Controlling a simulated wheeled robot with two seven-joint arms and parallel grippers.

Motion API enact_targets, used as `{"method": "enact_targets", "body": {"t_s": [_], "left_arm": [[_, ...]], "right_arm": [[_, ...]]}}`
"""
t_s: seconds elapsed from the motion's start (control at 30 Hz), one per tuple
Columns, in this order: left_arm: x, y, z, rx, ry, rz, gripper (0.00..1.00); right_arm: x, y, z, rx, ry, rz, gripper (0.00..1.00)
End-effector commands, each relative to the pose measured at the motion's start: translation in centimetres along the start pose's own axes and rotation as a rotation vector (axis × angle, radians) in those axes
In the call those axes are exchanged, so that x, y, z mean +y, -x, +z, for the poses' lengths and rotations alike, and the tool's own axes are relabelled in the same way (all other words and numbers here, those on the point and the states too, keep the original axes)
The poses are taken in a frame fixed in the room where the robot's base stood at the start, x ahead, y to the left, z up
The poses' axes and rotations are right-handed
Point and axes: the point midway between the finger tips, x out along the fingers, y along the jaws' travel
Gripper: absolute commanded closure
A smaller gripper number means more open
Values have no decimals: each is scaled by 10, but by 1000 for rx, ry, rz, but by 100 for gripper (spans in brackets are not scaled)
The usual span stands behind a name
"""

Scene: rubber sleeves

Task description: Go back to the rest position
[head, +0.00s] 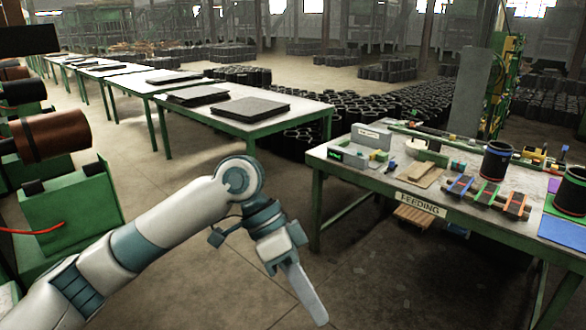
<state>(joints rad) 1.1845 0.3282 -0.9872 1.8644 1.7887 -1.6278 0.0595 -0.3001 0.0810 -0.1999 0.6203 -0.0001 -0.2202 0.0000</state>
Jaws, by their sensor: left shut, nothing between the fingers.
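My left arm reaches in from the lower left of the head view. Its gripper (304,292) points down and to the right over the bare floor, in front of the feeding table's left end. The fingers are together and hold nothing. The gripper is apart from the table. My right gripper is not in view. The feeding table (340,180) stands at the right, with a "FEEDING" label on its front edge.
The feeding table also bears wooden pieces (417,174), a small grey device (369,138) and coloured racks (487,195). Green-legged tables (308,113) with black sheets run back at the left. Green machines with rollers (50,135) stand at the far left. Floor is clear around the gripper.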

Motion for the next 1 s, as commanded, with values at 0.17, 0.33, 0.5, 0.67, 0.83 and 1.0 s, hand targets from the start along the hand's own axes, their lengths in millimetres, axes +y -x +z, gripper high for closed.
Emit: {"method": "enact_targets", "body": {"t_s": [0.17,0.33,0.5,0.67,0.83,1.0], "left_arm": [[11,21,-11,0,0,-1,100],[22,42,-22,0,0,0,100],[29,55,-30,0,0,0,100],[34,64,-34,0,0,0,100],[38,70,-38,0,0,0,100],[41,76,-41,0,0,0,100]], "right_arm": [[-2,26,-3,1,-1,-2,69],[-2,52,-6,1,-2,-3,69],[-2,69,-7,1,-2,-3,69],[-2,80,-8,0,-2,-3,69],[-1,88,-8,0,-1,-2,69],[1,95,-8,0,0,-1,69]]}}
